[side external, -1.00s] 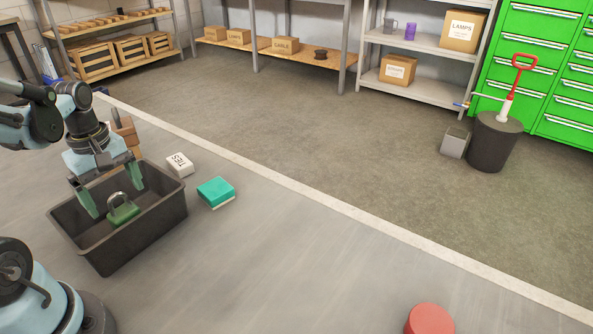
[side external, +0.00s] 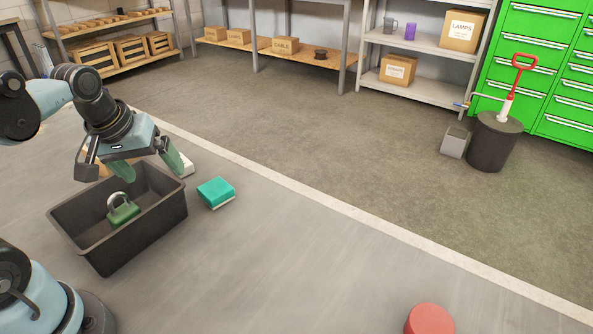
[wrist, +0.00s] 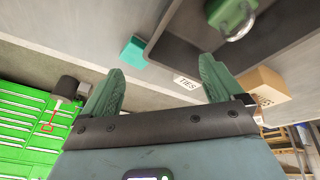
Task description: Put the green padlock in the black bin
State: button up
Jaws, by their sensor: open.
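The green padlock (side external: 123,212) with a grey shackle lies inside the black bin (side external: 150,232), apart from my gripper. It also shows in the wrist view (wrist: 232,16), at the top, within the dark bin (wrist: 180,48). My gripper (side external: 152,172) is open and empty, above the far side of the bin and beyond the padlock. In the wrist view its two green fingers (wrist: 160,85) are spread wide with nothing between them.
A teal box (side external: 216,191) lies on the grey surface right of the bin. A white box marked TIES (wrist: 186,82) and a cardboard box (wrist: 264,85) are near the gripper. A red round object (side external: 430,319) is at the front. The surface between is clear.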

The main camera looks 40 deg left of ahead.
jog(key=w+d+m+t+h, duration=0.1)
jog(key=w+d+m+t, duration=0.1)
jog(key=d+m, duration=0.5)
jog(key=shift+w+r+m+t, duration=0.25)
jog(key=shift+m+t, duration=0.15)
jog(key=shift+t, duration=0.3)
